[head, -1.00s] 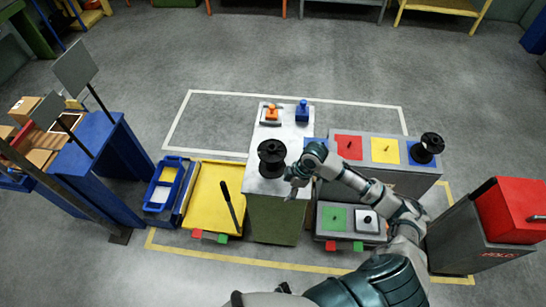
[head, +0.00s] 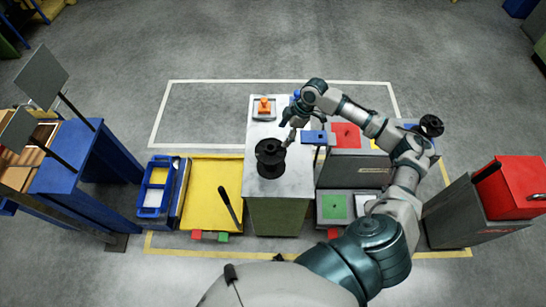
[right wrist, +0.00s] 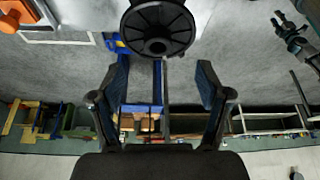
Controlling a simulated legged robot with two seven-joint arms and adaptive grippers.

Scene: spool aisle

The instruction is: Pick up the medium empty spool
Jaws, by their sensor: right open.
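A black empty spool (head: 270,157) stands upright on the grey bench top (head: 290,183). My right gripper (head: 291,132) is just behind and to the right of it, apart from it. In the right wrist view the spool (right wrist: 157,28) shows at the top centre, beyond the fingertips. The right gripper's fingers (right wrist: 161,75) are spread wide with nothing between them. A second black spool (head: 431,125) stands at the right end of the coloured-square bench. A dark jointed part that looks like my left gripper (right wrist: 290,38) shows at the right wrist view's upper right; its fingers are unclear.
An orange fixture (head: 264,107) stands at the bench's far end, with a blue one (head: 297,94) beside it. A yellow cart (head: 212,185) with a black handle is left of the bench, beside a blue bin (head: 154,187). A red-topped grey cabinet (head: 510,190) stands at the right.

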